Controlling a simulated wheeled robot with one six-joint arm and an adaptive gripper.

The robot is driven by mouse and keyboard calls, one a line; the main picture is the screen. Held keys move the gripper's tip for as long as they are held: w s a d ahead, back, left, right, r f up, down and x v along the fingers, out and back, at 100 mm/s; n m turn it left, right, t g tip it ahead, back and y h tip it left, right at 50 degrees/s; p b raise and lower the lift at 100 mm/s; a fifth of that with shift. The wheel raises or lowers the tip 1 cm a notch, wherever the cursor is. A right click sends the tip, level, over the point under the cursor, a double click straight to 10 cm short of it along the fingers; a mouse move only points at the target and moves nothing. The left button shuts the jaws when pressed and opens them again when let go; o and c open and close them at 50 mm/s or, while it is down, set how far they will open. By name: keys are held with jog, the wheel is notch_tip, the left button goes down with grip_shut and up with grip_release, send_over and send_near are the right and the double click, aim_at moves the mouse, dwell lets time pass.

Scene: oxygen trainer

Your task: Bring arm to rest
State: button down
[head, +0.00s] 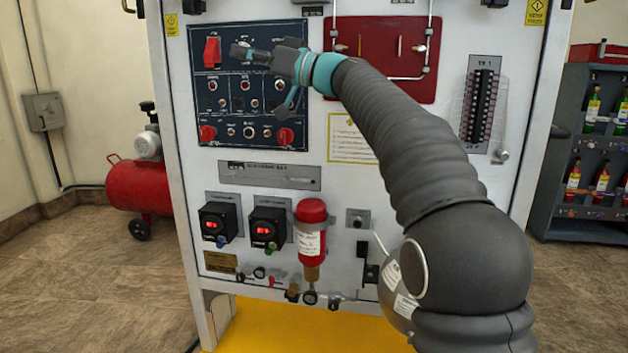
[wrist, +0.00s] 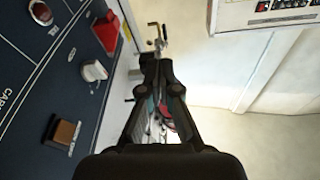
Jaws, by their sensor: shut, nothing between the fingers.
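My arm reaches up and left across the white trainer panel in the head view. My gripper (head: 240,50) is in front of the upper part of the dark blue control panel (head: 222,132), just right of a red switch (head: 212,50). Its fingers are shut with nothing between them. In the wrist view the gripper (wrist: 160,62) points away from the camera, with the blue panel (wrist: 30,100) along its left side. Whether the fingertips touch the panel cannot be told. The arm hides part of the panel's right half.
A red plate with pipes (head: 385,30) is right of the gripper. Two black gauges with red displays (head: 220,225) and a red cylinder (head: 311,230) are on the lower panel. A red compressor (head: 150,190) stands left; a bottle rack (head: 590,150) stands right.

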jog(key=s+d+f+m+h, duration=0.4)
jog(key=s+d+f+h, duration=0.2)
jog(key=s+d+f, duration=0.3)
jog(key=s+d+f+m+h, duration=0.4)
jog(key=s+d+f+h, duration=0.3)
jog(key=s+f, duration=0.8)
jog(key=s+d+f+m+h, duration=0.5)
jog(key=s+d+f, duration=0.8)
jog(key=f, duration=0.7)
jog(key=shift+d+f+h, duration=0.2)
jog(key=shift+d+h, duration=0.05)
jog(key=shift+h, duration=0.65)
